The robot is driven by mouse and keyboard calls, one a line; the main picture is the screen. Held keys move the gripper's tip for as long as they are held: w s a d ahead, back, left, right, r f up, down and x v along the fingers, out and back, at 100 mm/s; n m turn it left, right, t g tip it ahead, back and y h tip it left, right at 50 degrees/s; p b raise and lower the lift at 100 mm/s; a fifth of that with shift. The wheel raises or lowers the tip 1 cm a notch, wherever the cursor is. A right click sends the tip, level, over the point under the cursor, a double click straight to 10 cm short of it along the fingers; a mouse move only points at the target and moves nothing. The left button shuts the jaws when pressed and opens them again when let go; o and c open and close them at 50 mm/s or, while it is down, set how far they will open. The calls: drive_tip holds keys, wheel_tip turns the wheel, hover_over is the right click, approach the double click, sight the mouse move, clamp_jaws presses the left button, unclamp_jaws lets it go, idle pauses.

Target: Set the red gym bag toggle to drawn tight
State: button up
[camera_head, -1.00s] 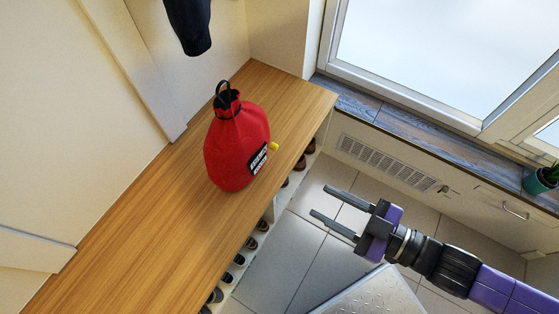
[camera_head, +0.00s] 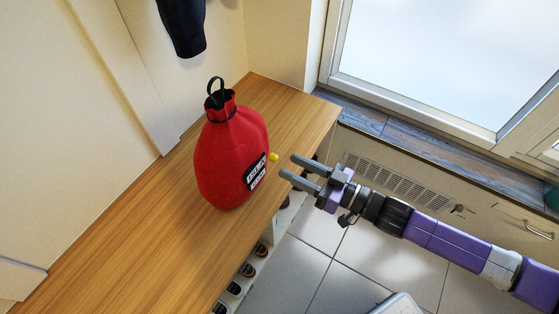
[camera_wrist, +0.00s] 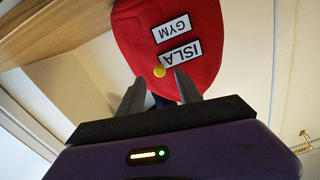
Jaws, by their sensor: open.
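The red gym bag (camera_head: 222,160) stands upright on the wooden bench top, with a black drawstring neck and a loop at its top. A small yellow toggle (camera_head: 273,157) sticks out from its right side, beside the black and white label. My gripper (camera_head: 287,167) is open, its two fingers pointing left at the toggle and a short way from it. In the wrist view the bag (camera_wrist: 200,60) hangs upside down in the picture, and the yellow toggle (camera_wrist: 159,71) shows between and just beyond the fingertips (camera_wrist: 157,76). Nothing is between the fingers.
The wooden bench (camera_head: 130,235) has shoe cubbies (camera_head: 248,270) under its right edge. A dark garment (camera_head: 182,28) hangs on the wall behind the bag. A window sill (camera_head: 450,165) and vent stand at the right. Tiled floor lies below my arm.

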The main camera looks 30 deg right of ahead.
sight(277, 160)
drive_tip(key=shift+b+x, duration=0.45)
drive_tip(key=shift+x, duration=1.85)
clamp_jaws()
